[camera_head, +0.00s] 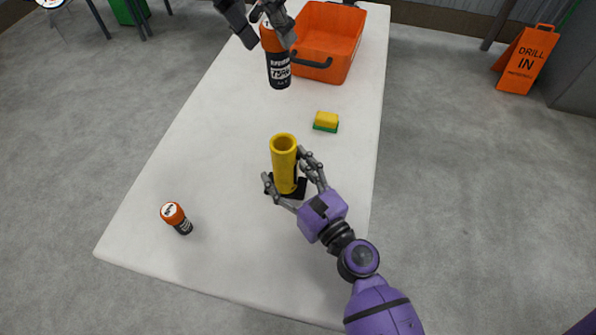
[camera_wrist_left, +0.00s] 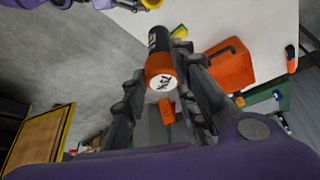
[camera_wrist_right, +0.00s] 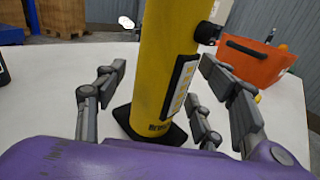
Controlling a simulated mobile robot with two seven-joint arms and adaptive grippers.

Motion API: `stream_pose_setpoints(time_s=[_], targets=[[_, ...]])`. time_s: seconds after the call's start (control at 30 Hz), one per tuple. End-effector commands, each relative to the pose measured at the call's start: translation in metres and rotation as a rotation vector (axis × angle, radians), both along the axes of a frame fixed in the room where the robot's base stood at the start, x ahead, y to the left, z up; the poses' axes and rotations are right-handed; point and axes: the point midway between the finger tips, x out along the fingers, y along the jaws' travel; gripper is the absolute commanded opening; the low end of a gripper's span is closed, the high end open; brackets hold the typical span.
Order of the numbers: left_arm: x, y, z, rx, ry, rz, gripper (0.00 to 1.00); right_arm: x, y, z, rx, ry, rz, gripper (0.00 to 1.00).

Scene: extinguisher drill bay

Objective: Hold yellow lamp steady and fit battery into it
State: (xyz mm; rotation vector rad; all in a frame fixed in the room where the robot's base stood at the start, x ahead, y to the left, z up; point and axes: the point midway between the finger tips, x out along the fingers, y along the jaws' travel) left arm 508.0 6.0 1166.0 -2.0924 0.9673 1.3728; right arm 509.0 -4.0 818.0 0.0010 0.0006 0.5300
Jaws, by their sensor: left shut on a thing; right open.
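The yellow lamp (camera_head: 284,165) stands upright on a black base on the white table, its open tube top facing up. My right gripper (camera_head: 283,164) is open with its fingers on either side of the lamp; in the right wrist view the lamp (camera_wrist_right: 163,75) stands between the spread fingers. My left gripper (camera_head: 268,27) is shut on an orange and black battery (camera_head: 278,70), held beyond the lamp with its black end down. The left wrist view shows the battery's pale orange-rimmed end (camera_wrist_left: 162,80) between the fingers.
An orange bin (camera_head: 334,35) with a dark handle stands at the table's far end. A yellow and green sponge (camera_head: 326,121) lies between bin and lamp. An orange drill sign (camera_head: 525,59) stands on the floor at right. The table's left middle is clear.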

Motion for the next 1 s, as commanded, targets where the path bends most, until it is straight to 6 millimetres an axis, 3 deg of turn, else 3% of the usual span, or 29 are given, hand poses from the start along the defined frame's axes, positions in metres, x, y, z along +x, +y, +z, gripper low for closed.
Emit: stream_pose_setpoints(time_s=[0.4,0.87,1.0], targets=[[0.0001,-0.0001,0.0004,-0.001,-0.001,0.0,0.0,0.0072,0.0045,0.0001,-0.001,-0.001,0.0,0.64],[0.0001,-0.0001,0.0004,-0.001,-0.001,0.0,0.0,0.0071,0.0044,0.0001,-0.001,-0.001,0.0,0.03],[-0.0001,0.0002,-0.0013,0.001,0.001,0.001,0.0,0.0071,0.0044,0.0001,-0.001,-0.001,0.0,0.0]])
